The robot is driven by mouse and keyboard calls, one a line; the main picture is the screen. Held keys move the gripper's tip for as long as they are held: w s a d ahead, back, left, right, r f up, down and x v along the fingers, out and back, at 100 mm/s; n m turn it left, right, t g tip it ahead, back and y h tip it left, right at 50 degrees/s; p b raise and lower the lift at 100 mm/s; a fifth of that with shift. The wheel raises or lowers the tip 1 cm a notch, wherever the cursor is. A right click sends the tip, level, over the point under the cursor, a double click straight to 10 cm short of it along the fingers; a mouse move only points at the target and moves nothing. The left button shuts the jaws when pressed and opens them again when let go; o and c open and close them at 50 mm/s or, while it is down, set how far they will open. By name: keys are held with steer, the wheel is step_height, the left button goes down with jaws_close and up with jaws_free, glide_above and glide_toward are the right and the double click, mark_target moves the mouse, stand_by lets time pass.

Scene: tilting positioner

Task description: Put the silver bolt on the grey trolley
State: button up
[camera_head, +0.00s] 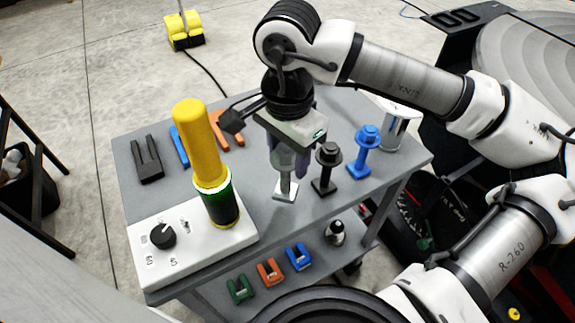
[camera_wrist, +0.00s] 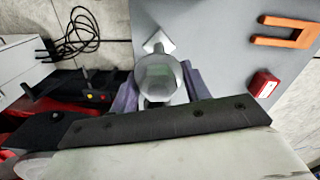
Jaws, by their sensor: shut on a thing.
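The silver bolt (camera_head: 286,187) is upright on or just above the top of the grey trolley (camera_head: 255,212), left of the black bolt (camera_head: 326,168). I cannot tell if its square foot touches the surface. My gripper (camera_head: 289,158) points down and is shut on the bolt's upper part, with purplish fingers on either side. In the wrist view the bolt's round grey head (camera_wrist: 160,77) sits between the fingers, and its pale square foot shows beyond over the grey top.
A blue bolt (camera_head: 364,152) and a metal cylinder (camera_head: 396,128) stand to the right. A yellow-topped post (camera_head: 199,140) rises from a white control box (camera_head: 190,248) at left. Forked pieces, including a dark one (camera_head: 147,160), lie behind. Coloured clips (camera_head: 269,271) lie on the lower shelf.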

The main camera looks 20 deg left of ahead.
steer(key=shift+f, duration=2.3)
steer(key=shift+f, duration=0.15)
steer(key=o, duration=1.4)
step_height(320, 180, up, 12)
steer(key=shift+r+b, duration=0.2)
steer(key=shift+b, duration=0.25)
